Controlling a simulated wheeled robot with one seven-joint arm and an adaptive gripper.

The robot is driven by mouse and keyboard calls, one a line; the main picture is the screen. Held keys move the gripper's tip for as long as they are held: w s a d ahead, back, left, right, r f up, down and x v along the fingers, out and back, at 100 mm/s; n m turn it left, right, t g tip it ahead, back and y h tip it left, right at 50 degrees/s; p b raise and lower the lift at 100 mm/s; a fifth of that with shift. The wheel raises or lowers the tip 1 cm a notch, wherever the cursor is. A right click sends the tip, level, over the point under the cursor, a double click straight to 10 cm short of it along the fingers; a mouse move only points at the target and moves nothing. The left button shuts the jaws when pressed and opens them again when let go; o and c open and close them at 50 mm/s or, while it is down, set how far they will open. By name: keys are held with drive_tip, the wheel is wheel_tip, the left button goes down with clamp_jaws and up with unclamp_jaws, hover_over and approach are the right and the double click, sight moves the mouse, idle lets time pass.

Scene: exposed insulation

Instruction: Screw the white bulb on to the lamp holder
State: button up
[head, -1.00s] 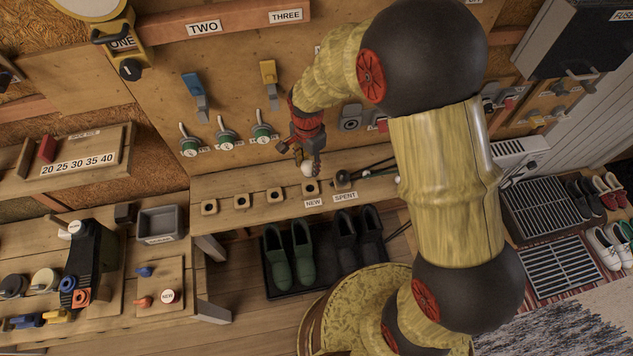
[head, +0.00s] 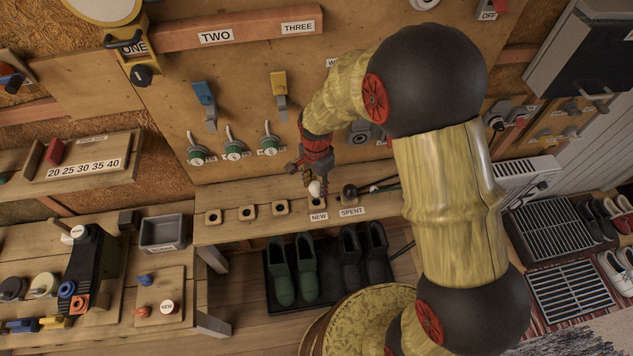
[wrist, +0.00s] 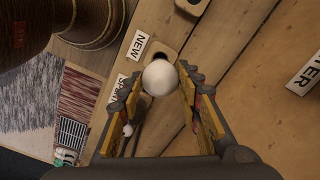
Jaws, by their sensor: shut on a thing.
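The white bulb (head: 315,188) is between the fingers of my gripper (head: 317,180), just at the block by the NEW label on the shelf. In the wrist view the round bulb (wrist: 160,78) sits between both fingertips of my gripper (wrist: 161,88), which is shut on it. Its base is hidden beneath the globe, so I cannot tell whether it is in the block's hole. The NEW block (wrist: 168,48) shows partly behind the bulb. I cannot surely pick out the lamp holder in these views.
More holed blocks (head: 247,212) line the shelf (head: 225,235) to the left. A dark ball (head: 350,191) and thin rods lie to the right, by the SPENT label (head: 352,212). Boots (head: 306,268) stand below.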

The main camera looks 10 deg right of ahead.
sight(317, 193)
drive_tip(key=shift+f+b, duration=0.55)
drive_tip(key=shift+f, duration=0.7)
drive_tip(key=shift+f+b, duration=0.45)
drive_tip(key=shift+f, duration=0.9)
idle(1.1)
drive_tip(key=o, duration=0.7)
drive_tip(key=shift+o, duration=0.2)
wheel_tip(317, 193, up, 12)
drive_tip(key=shift+r, duration=0.1)
idle(0.6)
